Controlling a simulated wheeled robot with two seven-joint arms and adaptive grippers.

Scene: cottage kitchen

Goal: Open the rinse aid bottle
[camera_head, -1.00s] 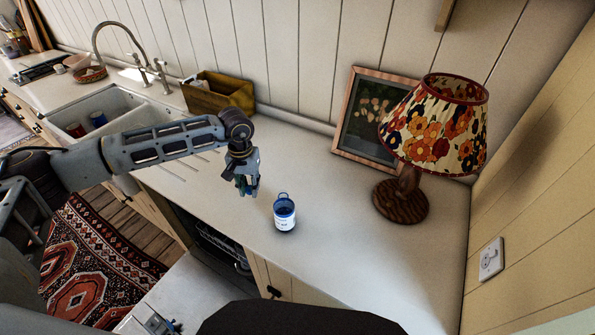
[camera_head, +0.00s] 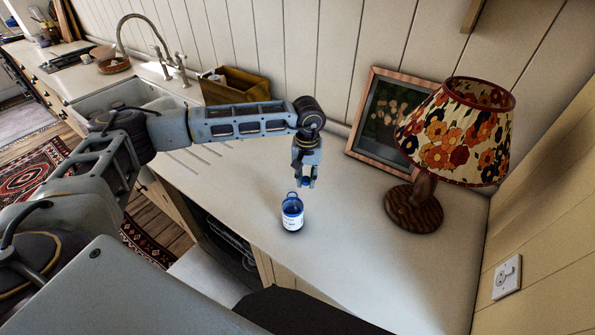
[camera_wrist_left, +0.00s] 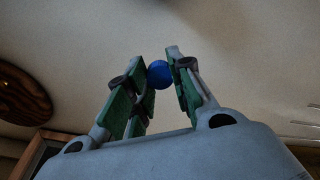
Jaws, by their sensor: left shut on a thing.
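The rinse aid bottle (camera_head: 292,215) stands upright on the counter, with a white label, a blue upper part and a blue loop on top. My left gripper (camera_head: 307,184) is above and slightly to the right of the bottle, pointing down. Its green-padded fingers are shut on a small round blue cap (camera_wrist_left: 159,74), which the left wrist view shows between the fingertips. The cap appears apart from the bottle. The bottle itself does not show in the wrist view. My right gripper is out of view.
A lamp (camera_head: 456,135) with a flowered shade and a framed picture (camera_head: 381,117) stand to the right. A wooden box (camera_head: 235,87) and a sink (camera_head: 120,97) are at the left. The counter (camera_head: 366,250) in front of the lamp is clear.

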